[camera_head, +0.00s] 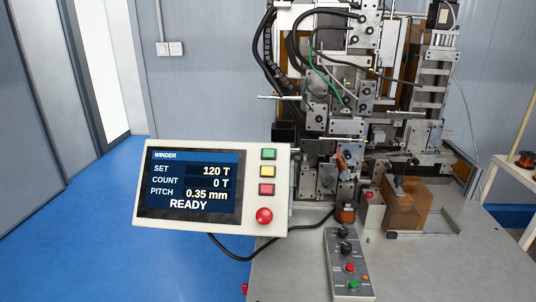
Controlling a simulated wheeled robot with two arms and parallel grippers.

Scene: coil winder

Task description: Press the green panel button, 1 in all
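The white control panel (213,226) stands in front of the winder, left of the picture's middle. The screen (192,187) reads SET 120 T, COUNT 0 T, PITCH 0.35 mm, READY. Neither of my grippers is in view.
The coil winder (340,100) stands behind the panel on a grey table (440,270). A grey control box (347,262) with knobs, a red and another green button lies on the table. A black cable runs below the panel. The blue floor at left is clear.

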